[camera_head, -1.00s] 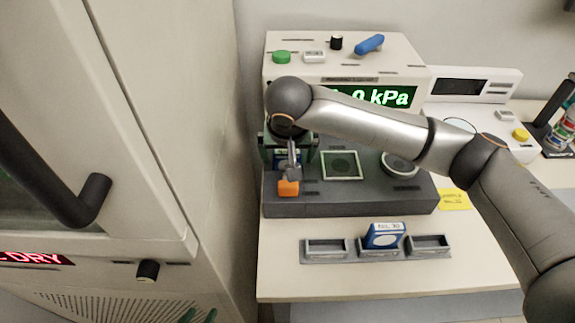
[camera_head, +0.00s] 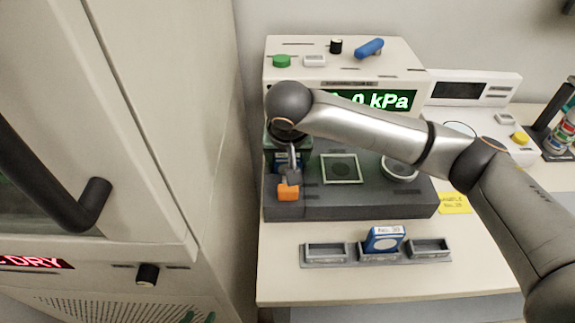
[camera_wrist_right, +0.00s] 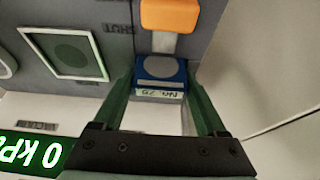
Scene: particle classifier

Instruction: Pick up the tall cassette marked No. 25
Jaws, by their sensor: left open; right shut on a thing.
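The blue cassette marked No. 25 (camera_wrist_right: 160,68) sits between the green fingers of my right gripper (camera_wrist_right: 160,82), its pale label readable upside down in the right wrist view. My right gripper (camera_head: 289,150) is shut on it at the left end of the dark deck (camera_head: 350,208). In the head view my arm and wrist hide most of that cassette. Whether it is still seated in the deck is unclear.
An orange handle (camera_head: 288,192) is close to the held cassette. Another blue cassette, marked No. 30 (camera_head: 384,239), stands in the middle of a grey three-slot rack (camera_head: 326,262); the outer slots are empty. A tall cabinet (camera_head: 190,120) stands close on the left.

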